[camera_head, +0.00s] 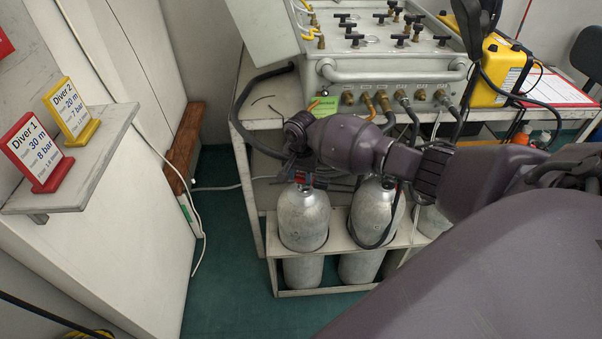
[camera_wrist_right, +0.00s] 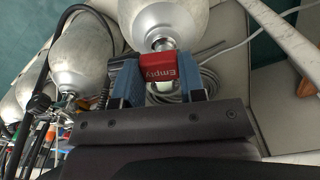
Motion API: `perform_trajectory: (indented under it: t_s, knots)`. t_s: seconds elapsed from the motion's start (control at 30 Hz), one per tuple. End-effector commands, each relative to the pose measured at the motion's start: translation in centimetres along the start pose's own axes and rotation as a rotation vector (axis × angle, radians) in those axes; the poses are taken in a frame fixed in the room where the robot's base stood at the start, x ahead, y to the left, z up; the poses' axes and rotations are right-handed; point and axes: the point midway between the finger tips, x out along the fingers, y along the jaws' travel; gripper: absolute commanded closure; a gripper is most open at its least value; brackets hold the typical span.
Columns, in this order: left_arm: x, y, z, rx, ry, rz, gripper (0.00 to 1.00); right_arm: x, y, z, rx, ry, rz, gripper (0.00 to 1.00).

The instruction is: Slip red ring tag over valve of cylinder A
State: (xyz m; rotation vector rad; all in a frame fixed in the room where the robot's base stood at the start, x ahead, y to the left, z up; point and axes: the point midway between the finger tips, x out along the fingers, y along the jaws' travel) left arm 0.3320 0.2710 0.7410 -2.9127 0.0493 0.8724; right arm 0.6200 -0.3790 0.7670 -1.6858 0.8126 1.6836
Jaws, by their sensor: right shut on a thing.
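My right gripper (camera_head: 301,177) is above the leftmost grey cylinder (camera_head: 303,215) in the head view. No letter is readable on it, so I cannot confirm it is cylinder A. In the wrist view my right gripper (camera_wrist_right: 160,86) has its blue fingers shut on a red tag (camera_wrist_right: 157,67) marked "Empty". The tag is at the metal neck of the same cylinder (camera_wrist_right: 163,18). The valve is largely hidden by the tag and fingers. I cannot tell whether the ring is around the valve or just beside it. My left gripper is not in view.
A second cylinder (camera_head: 377,209) with a black hose stands to the right in the white rack (camera_head: 340,290). The air panel (camera_head: 385,60) is on the bench above. A wall shelf (camera_head: 75,170) with two depth signs is at left. Green floor (camera_head: 222,250) is clear.

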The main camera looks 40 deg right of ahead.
Motion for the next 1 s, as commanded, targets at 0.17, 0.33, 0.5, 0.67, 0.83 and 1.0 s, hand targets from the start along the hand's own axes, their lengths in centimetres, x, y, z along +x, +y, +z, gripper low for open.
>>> perform_trajectory:
  t_s: [0.17,0.33,0.5,0.67,0.83,1.0]
  knots:
    - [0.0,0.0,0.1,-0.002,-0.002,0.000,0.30,0.4,0.0,0.0,0.000,0.000,0.000,0.86]
    - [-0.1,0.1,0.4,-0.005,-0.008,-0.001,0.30,0.7,0.0,0.0,0.000,0.000,0.000,0.86]
    - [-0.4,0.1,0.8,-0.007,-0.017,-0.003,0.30,1.1,0.0,0.0,0.000,0.000,0.000,0.86]
    - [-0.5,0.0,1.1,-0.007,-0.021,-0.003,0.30,1.3,0.0,0.0,-0.001,0.000,0.000,0.86]
    - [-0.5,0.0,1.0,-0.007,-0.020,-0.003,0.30,1.3,0.0,0.0,-0.001,0.000,0.000,0.86]
    - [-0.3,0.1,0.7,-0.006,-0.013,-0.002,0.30,1.3,0.0,0.0,0.000,0.000,0.000,0.86]
